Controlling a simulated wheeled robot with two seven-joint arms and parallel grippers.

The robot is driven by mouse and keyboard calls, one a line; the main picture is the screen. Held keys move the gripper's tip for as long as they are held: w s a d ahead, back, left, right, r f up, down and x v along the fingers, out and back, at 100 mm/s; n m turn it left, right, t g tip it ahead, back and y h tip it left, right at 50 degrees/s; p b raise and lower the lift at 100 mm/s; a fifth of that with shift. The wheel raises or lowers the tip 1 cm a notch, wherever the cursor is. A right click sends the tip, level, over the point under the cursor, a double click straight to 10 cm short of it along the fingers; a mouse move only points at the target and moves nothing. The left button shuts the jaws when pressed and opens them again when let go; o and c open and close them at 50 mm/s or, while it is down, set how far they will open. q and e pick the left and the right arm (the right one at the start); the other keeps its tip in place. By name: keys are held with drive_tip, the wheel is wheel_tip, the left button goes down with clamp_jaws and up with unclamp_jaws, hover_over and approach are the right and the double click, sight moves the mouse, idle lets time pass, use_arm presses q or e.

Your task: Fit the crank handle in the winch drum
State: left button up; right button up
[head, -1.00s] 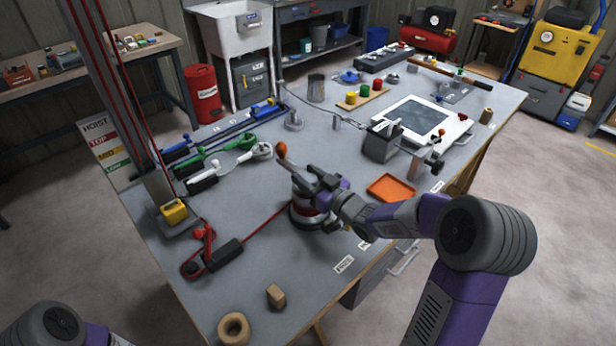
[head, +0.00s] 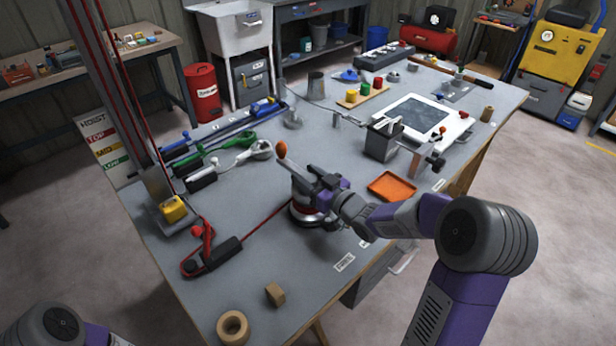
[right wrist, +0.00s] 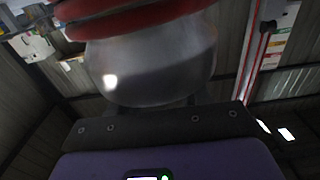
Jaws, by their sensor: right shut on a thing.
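The crank handle (head: 281,150) shows in the head view as an orange knob at the end of a dark arm. My right gripper (head: 314,184) is shut on the crank handle, over the winch drum. The winch drum (head: 306,217) stands on the bench, pale metal with red rope around it, partly hidden under my gripper. In the right wrist view the pale drum (right wrist: 150,65) fills the top middle, close to my gripper. Whether the crank sits in the drum or just above it is hidden. My left gripper is out of view; only part of that arm shows at lower left.
A red rope runs from the drum to a dark block (head: 223,252) on the left. An orange tray (head: 392,187) lies to the right, a grey bin (head: 381,145) behind it. A tan ring (head: 233,327) and wood block (head: 275,294) lie near the front edge.

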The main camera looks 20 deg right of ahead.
drive_tip(key=shift+r, duration=0.1)
drive_tip(key=o, duration=1.7)
drive_tip(key=shift+r+p, duration=3)
drive_tip(key=shift+r, duration=0.95)
